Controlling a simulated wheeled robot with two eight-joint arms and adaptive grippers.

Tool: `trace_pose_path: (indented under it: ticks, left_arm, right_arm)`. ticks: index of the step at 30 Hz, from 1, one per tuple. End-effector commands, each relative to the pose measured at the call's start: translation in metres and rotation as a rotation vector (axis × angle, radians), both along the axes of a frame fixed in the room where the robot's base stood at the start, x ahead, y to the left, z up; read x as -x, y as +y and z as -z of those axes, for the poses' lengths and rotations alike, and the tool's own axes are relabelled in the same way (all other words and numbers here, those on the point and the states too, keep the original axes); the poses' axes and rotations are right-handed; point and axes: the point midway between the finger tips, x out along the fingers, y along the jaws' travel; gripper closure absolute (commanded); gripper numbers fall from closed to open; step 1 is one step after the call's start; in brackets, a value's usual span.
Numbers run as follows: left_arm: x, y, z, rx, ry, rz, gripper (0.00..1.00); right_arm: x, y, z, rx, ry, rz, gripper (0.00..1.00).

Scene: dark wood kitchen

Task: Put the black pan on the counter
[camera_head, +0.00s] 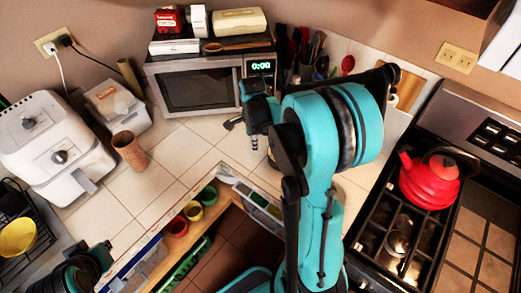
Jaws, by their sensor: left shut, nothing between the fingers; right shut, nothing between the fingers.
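I cannot make out a black pan for certain in this view. My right arm rises from the bottom through the middle and hides part of the counter behind it. My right gripper (250,124) is shut and empty above the tiled counter (195,150), in front of the microwave. Part of my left arm shows at the lower left edge; its fingers are not visible.
A red kettle (430,180) stands on the black stove (385,235) at right. A microwave (205,85), white air fryer (55,145) and brown cup (130,151) stand on the counter. Small coloured bowls (193,210) sit in an open drawer. Tiles before the microwave are free.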

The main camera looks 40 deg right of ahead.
Motion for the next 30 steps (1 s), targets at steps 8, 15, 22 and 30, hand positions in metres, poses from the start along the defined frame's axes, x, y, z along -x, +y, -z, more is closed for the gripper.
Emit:
trace_pose_path:
  ticks: [8, 15, 22, 30]
  left_arm:
    - [0.0, 0.0, 0.018, 0.0, 0.0, 0.0, 1.0]
    - [0.0, 0.0, 0.029, 0.0, 0.0, 0.0, 1.0]
    - [0.0, 0.0, 0.031, 0.0, 0.0, 0.0, 1.0]
    - [0.0, 0.0, 0.031, 0.0, 0.0, 0.0, 1.0]
  right_arm:
    - [0.0, 0.0, 0.056, 0.001, -0.002, -0.003, 1.0]
    - [0.003, -0.007, 0.095, 0.001, -0.003, 0.0, 1.0]
    - [0.016, -0.031, 0.093, 0.001, -0.003, -0.002, 1.0]
    - [0.019, -0.035, 0.092, 0.001, -0.003, -0.004, 1.0]
